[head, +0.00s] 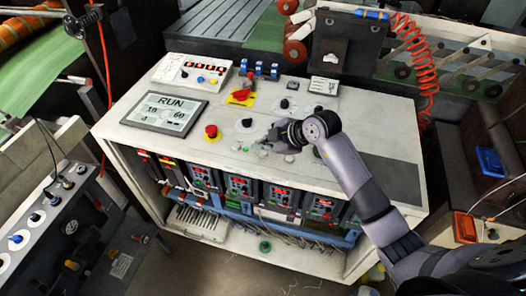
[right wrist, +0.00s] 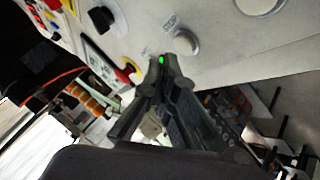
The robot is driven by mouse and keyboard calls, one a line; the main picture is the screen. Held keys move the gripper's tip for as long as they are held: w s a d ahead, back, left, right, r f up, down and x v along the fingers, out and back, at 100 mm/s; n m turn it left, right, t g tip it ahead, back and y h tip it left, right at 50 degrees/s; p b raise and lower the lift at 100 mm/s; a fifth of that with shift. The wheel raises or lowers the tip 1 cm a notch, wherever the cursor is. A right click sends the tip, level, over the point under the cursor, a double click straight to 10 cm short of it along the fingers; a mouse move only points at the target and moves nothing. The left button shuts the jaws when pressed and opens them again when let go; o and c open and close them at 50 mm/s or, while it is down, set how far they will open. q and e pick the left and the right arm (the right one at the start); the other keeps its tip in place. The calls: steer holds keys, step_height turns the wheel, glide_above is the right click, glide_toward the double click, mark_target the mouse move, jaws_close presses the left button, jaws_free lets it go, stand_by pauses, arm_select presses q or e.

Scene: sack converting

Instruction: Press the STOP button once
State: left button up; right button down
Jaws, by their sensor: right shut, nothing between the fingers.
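The white control console (head: 365,115) has a sloping top with buttons and knobs. A red mushroom button (head: 211,132) stands right of the RUN display. My right gripper (head: 272,143) is shut and empty, low over the console top, right of the red button. In the right wrist view its fingertips (right wrist: 165,72) are together beside a green-lit spot (right wrist: 161,60); contact cannot be told. My left gripper is out of view.
The RUN display (head: 165,111) and a red switch on a yellow plate (head: 240,96) are on the console. Black knobs (head: 284,104) stand behind my gripper. Drive modules (head: 237,186) fill the open shelf below. A red coiled hose (head: 425,65) hangs at the right.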

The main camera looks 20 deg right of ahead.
mark_target(262, 154)
steer(key=shift+f, duration=0.2)
stand_by(0.6)
steer(key=shift+f, duration=0.7)
stand_by(0.7)
steer(key=shift+r+p, duration=0.85)
steer(key=shift+p, duration=0.15)
step_height(262, 154, up, 5)
steer(key=p, duration=0.5)
steer(key=shift+r, duration=0.1)
